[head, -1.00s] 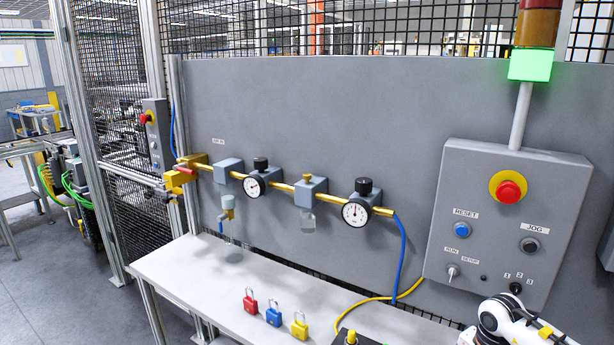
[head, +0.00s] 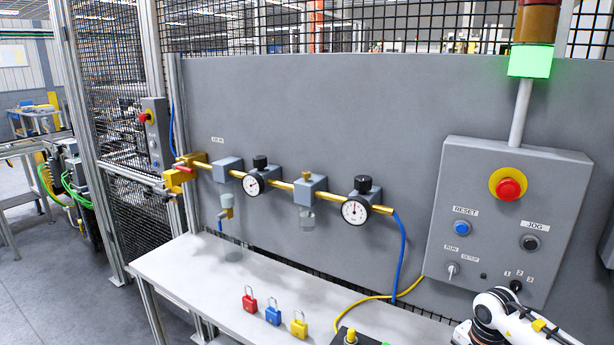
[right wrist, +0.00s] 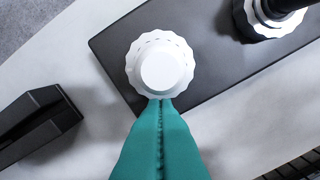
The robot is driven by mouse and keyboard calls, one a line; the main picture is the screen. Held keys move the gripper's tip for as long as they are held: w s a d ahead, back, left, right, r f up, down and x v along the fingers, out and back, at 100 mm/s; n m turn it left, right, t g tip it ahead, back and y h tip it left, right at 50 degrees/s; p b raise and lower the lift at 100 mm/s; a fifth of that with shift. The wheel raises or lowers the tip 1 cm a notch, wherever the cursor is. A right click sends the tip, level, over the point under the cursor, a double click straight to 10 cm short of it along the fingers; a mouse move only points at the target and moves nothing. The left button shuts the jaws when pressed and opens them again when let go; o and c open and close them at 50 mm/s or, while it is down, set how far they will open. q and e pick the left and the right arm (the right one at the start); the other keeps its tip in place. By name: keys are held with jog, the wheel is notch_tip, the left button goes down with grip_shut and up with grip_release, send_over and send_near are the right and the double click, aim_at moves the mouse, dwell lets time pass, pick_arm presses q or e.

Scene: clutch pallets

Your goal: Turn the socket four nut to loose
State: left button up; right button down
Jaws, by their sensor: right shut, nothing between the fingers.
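In the right wrist view a white scalloped nut (right wrist: 160,66) sits on a dark plate (right wrist: 108,48). My right gripper (right wrist: 160,100) has its teal fingers pressed together, with their tips at the nut's lower edge. Whether they touch it I cannot tell. A second white nut (right wrist: 262,22) with a black part through it is at the top right. No socket number shows, so I cannot tell which one is socket four. My left gripper is in neither view.
A black block (right wrist: 38,122) lies left of the plate. In the head view red, blue and yellow padlocks (head: 273,315) stand on the pale bench (head: 190,262). Gauges and a brass pipe (head: 280,184) line the panel behind. A control box (head: 470,185) is at the right.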

jog(key=shift+w+a+f, duration=0.15)
jog(key=shift+w+a, duration=0.15)
jog(key=shift+a, duration=0.15)
jog(key=shift+w+a, duration=0.25)
jog(key=shift+a, duration=0.05)
jog(key=shift+d+b, duration=0.15)
jog(key=shift+b, duration=0.15)
jog(key=shift+w, duration=0.15)
jog(key=shift+d, duration=0.1)
notch_tip(320, 180, up, 6)
jog(key=p, duration=0.4)
jog(key=shift+w+d+r, duration=0.1)
jog(key=shift+w+r, duration=0.05)
jog(key=shift+r, duration=0.1)
jog(key=shift+f, duration=0.1)
